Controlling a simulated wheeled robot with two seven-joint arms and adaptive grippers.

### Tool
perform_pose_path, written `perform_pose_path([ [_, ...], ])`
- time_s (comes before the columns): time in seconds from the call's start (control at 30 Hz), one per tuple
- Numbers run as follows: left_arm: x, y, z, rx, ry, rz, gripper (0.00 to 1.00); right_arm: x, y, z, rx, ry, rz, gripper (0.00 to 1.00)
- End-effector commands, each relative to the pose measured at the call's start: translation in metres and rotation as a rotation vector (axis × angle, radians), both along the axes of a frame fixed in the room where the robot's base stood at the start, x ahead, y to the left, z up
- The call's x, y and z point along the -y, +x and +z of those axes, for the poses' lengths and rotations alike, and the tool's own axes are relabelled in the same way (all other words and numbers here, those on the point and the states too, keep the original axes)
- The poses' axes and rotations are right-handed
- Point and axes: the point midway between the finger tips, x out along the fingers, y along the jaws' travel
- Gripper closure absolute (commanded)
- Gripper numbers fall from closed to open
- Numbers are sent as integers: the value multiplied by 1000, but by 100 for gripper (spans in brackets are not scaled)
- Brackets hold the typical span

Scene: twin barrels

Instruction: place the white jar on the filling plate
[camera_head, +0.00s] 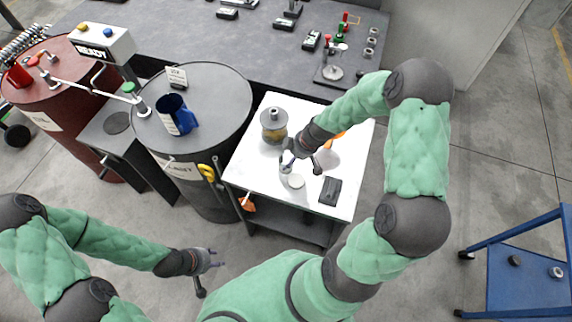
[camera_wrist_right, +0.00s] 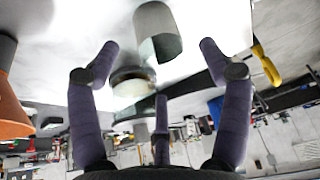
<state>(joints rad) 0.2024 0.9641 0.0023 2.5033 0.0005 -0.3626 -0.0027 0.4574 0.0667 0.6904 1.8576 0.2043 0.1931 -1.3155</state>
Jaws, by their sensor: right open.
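A small white jar (camera_head: 296,181) stands on the white table, its pale round top seen from above. In the right wrist view the white jar (camera_wrist_right: 155,22) stands just beyond my fingertips, between the two upper ones. My right gripper (camera_head: 294,160) is open and empty beside it, low over the table; its spread fingers also show in the right wrist view (camera_wrist_right: 160,65). My left gripper (camera_head: 209,266) is open and empty, off the table to the lower left. A dark round plate (camera_head: 117,122), apparently the filling plate, lies on the stand between the two barrels.
A black device (camera_head: 330,191) lies right of the white jar. The grey barrel (camera_head: 218,90) carries a blue jug (camera_head: 177,113); the red barrel (camera_head: 60,75) is further left. An orange cone (camera_wrist_right: 10,115) is nearby.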

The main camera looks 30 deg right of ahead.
Motion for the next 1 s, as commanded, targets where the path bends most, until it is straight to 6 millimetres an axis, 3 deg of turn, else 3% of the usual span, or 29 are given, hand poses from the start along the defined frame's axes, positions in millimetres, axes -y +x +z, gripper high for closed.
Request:
perform_pose_path([
  [0.33,0,0,-5,0,0,0,60,-9,11,-41,-2,1,2,21],
  [0.67,0,0,-6,0,0,0,60,-10,14,-48,0,-2,1,21],
  [0.7,0,0,-6,0,0,0,60,-10,14,-48,0,-2,1,24],
  [0.9,0,0,-6,0,0,0,60,-10,14,-48,-1,-1,1,79],
  [0.97,0,0,-6,0,0,0,60,-10,13,-48,-2,-1,1,79],
  [1.0,0,0,-6,0,0,0,60,-10,13,-48,-2,-1,1,84],
])
